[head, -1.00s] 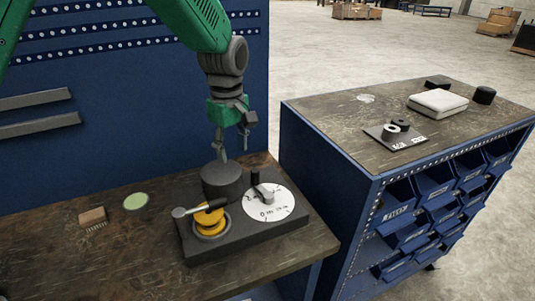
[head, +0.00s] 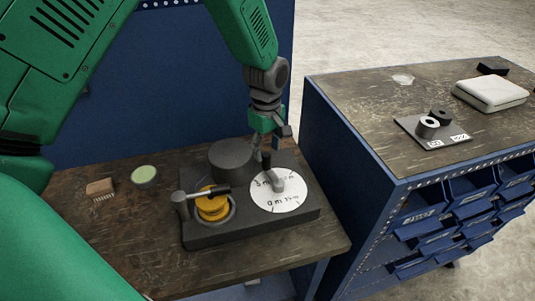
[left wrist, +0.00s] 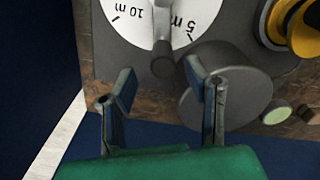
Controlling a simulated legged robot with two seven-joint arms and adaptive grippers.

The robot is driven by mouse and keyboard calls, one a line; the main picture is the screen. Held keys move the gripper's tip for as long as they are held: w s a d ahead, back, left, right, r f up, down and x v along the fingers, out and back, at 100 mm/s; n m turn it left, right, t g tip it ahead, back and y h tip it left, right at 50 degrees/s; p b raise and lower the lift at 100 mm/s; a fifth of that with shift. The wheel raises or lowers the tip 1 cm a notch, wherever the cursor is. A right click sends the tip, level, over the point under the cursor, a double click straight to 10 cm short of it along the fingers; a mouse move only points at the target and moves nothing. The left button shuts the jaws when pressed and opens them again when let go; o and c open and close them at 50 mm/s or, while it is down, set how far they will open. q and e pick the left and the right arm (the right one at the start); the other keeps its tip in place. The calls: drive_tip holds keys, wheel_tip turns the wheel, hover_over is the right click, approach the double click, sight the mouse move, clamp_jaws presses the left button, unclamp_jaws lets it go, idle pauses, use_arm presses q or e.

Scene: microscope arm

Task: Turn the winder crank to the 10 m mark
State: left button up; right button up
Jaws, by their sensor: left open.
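The white dial (head: 290,202) lies on a dark base plate (head: 240,231). Its printed marks include 5 m and 10 m in the left wrist view (left wrist: 182,38). A grey crank arm (head: 277,183) with a dark upright knob (head: 265,161) sits over the dial. In the left wrist view the knob (left wrist: 163,66) lies between the 10 m and 5 m marks. My left gripper (head: 260,150) is open and empty, just behind the knob in the head view. Its fingers (left wrist: 160,88) are spread apart, short of the knob. My right gripper is out of view.
A dark cylinder (head: 231,160) stands close beside the left gripper. A green disc (head: 144,175) and a small brown block (head: 100,187) lie on the bench (head: 110,235). A blue cabinet (head: 335,170) stands right.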

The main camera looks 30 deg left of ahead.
sight(273, 172)
use_arm(q)
drive_tip(key=shift+s+d+f, duration=0.15)
drive_tip(key=shift+s+f, duration=0.1)
drive_tip(key=shift+f, duration=0.6)
drive_tip(key=shift+w+f, duration=0.15)
drive_tip(key=shift+f, duration=0.3)
drive_tip(key=shift+c, duration=1.3)
drive_tip(key=shift+a, duration=0.2)
clamp_jaws()
drive_tip(key=shift+d, duration=0.1)
